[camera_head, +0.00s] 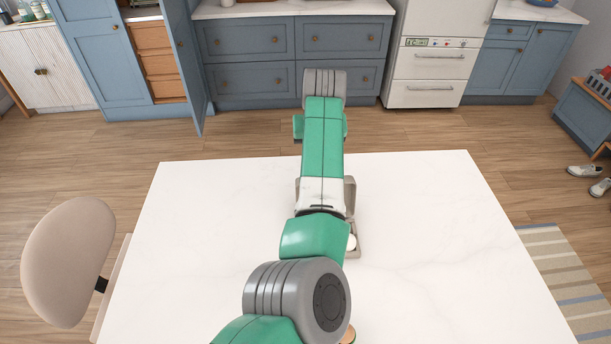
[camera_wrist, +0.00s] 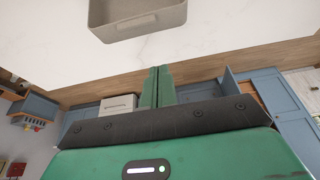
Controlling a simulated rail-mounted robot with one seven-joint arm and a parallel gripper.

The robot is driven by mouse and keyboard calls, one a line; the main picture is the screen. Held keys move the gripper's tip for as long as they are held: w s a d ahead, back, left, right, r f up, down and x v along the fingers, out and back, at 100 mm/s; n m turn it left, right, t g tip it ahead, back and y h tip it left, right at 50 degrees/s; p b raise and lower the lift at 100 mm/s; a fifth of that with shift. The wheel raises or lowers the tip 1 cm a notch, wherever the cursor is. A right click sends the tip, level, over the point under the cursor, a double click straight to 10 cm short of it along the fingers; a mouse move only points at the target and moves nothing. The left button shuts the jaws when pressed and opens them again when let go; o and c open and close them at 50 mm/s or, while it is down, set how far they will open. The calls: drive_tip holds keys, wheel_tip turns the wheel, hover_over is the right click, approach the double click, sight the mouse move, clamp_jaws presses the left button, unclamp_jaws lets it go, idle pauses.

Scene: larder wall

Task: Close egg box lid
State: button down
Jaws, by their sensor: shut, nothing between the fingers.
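The grey-beige egg box (camera_head: 351,190) stands on the white table, mostly hidden behind my arm. A strip of it shows to the right of the arm, with a rounded white thing, perhaps an egg, in its near part. I cannot tell the lid's angle. My gripper (camera_wrist: 157,72) is shut and empty, its green fingertips apart from the box in the picture. In the head view the fingers are hidden by the arm.
The white table (camera_head: 220,220) is clear left and right of my arm. A small brownish object (camera_head: 347,337) peeks out at the near edge. A beige chair (camera_head: 68,262) stands at the left. Blue cabinets and a white appliance (camera_head: 432,75) are beyond the table.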

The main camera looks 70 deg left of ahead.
drive_tip(key=x, duration=0.2)
drive_tip(key=d+b+x, duration=0.1)
drive_tip(key=x, duration=0.2)
drive_tip(key=b+x, duration=0.1)
drive_tip(key=x, duration=0.2)
drive_tip(key=shift+s+d+f, duration=0.2)
drive_tip(key=shift+d+f, duration=0.15)
drive_tip(key=shift+f, duration=0.15)
drive_tip(key=shift+s+d+r, duration=0.1)
drive_tip(key=shift+s+d, duration=0.05)
drive_tip(key=shift+d, duration=0.3)
drive_tip(key=shift+s+d+r, duration=0.15)
drive_tip(key=shift+d, duration=0.25)
drive_tip(key=shift+r, duration=0.1)
